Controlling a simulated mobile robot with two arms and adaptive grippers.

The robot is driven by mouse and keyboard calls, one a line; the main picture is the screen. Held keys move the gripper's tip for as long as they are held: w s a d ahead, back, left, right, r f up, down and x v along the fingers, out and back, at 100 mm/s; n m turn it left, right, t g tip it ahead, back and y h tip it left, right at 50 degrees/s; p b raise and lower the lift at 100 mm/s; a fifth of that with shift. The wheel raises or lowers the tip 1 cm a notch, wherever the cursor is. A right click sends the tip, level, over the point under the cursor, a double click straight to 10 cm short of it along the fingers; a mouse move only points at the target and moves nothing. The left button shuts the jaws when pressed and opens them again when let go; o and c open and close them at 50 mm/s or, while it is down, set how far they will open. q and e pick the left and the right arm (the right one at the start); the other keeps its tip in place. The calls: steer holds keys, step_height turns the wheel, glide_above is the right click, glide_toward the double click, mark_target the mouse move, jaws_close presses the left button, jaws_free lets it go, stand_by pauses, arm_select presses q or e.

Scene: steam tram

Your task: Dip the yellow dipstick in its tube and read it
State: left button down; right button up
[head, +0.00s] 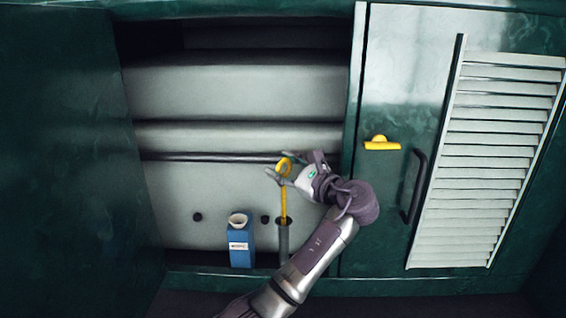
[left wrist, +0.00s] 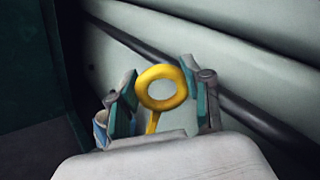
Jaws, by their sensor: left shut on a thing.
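The yellow dipstick (head: 284,204) stands upright, its ring handle (head: 286,165) at the top and its shaft running down into the mouth of a grey tube (head: 284,238). How deep it sits is hidden inside the tube. My left gripper (head: 281,173) is at the ring and shut on it. In the left wrist view the yellow ring (left wrist: 161,88) lies between the two fingers of the gripper (left wrist: 158,78), with the top of the shaft below it. No reading on the shaft can be made out. My right gripper is not in view.
A blue container (head: 240,250) with a round pale opening stands just left of the tube. A dark horizontal rail (head: 200,157) crosses behind the dipstick. To the right are a green door with a yellow latch (head: 381,145), a dark handle (head: 413,187) and a louvred panel (head: 485,160).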

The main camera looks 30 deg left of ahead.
mark_target(284, 210)
arm_select(q)
steer(key=shift+f+b, duration=2.1)
steer(key=shift+f, duration=3.9)
